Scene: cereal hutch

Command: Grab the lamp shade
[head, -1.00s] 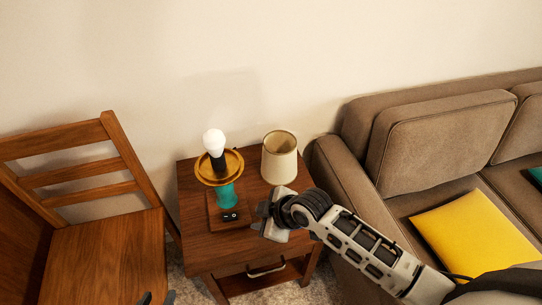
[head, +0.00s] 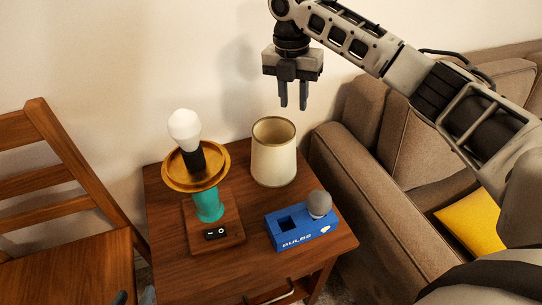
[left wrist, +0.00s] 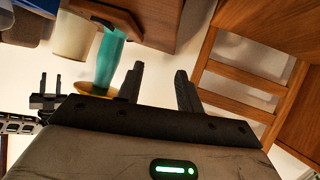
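The cream lamp shade (head: 273,158) stands upright on the wooden side table (head: 165,255), right of the lamp. The lamp has a teal stem (head: 208,205), a yellow-brown dish (head: 178,182) and a white bulb (head: 185,128) on top. My right gripper (head: 293,106) is raised above and slightly right of the shade, fingers down, apart and empty. My left gripper (left wrist: 160,78) has its fingers spread with nothing between them; only its tips show at the bottom left of the head view. The shade also shows in the left wrist view (left wrist: 72,38).
A blue box marked BULBS (head: 300,236) holds a grey bulb (head: 319,204) at the table's front right. A black switch (head: 216,234) sits on the lamp's base. A wooden chair (head: 95,262) stands left and a brown sofa (head: 365,185) right.

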